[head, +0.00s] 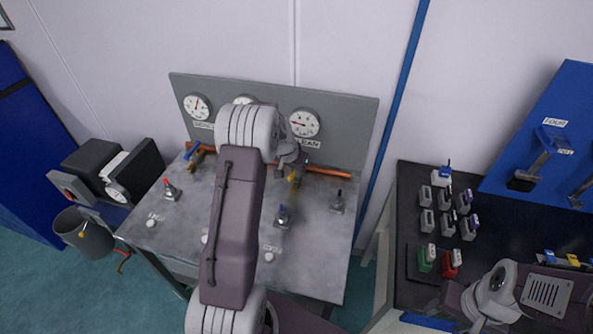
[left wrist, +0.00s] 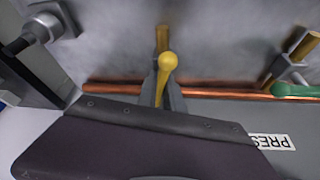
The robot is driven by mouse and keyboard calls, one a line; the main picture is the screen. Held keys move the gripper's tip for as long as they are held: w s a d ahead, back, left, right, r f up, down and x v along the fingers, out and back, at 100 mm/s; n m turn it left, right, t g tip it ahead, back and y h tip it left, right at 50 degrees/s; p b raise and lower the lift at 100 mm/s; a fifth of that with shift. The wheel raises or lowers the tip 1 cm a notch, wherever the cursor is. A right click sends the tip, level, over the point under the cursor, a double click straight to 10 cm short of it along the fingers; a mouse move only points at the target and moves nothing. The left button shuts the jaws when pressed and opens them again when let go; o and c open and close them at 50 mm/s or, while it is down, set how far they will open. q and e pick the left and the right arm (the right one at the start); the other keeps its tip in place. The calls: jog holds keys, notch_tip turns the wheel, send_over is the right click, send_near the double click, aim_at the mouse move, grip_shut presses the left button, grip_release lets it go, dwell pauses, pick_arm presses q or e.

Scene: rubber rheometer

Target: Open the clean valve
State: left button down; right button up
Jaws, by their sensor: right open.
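The clean valve has a yellow handle (head: 293,179). It sits on the bench below the gauge labelled CLEAN, in front of the copper pipe. In the left wrist view, the yellow handle (left wrist: 167,68) with its round knob stands at the centre, close to my gripper. My left gripper (head: 294,160) is at this valve, partly hidden by my wrist in the head view. Grey parts lie around the handle's lower end, but I cannot tell if the jaws grip it. My right gripper (head: 548,292) is at the bottom right, away from the valve; its fingers are hard to make out.
The CLEAN gauge (head: 304,123) is on the grey back panel. A copper pipe (head: 330,172) runs along the panel's foot. Toggle switches (head: 283,214) stand in front. A dark table with small blocks is at right.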

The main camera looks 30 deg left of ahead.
pick_arm(q)
jog(key=shift+r+p, duration=0.15)
jog(key=shift+p, duration=0.2)
jog(key=n+p, duration=0.2)
jog(key=p, duration=0.2)
jog(key=shift+s+r+y, duration=0.1)
jog(key=shift+r+y, duration=0.1)
jog(key=shift+y, duration=0.2)
jog(key=shift+f+n+p, duration=0.15)
jog(key=shift+n+p, duration=0.25)
jog(key=shift+f, duration=0.25)
jog(key=c, duration=1.5)
grip_release()
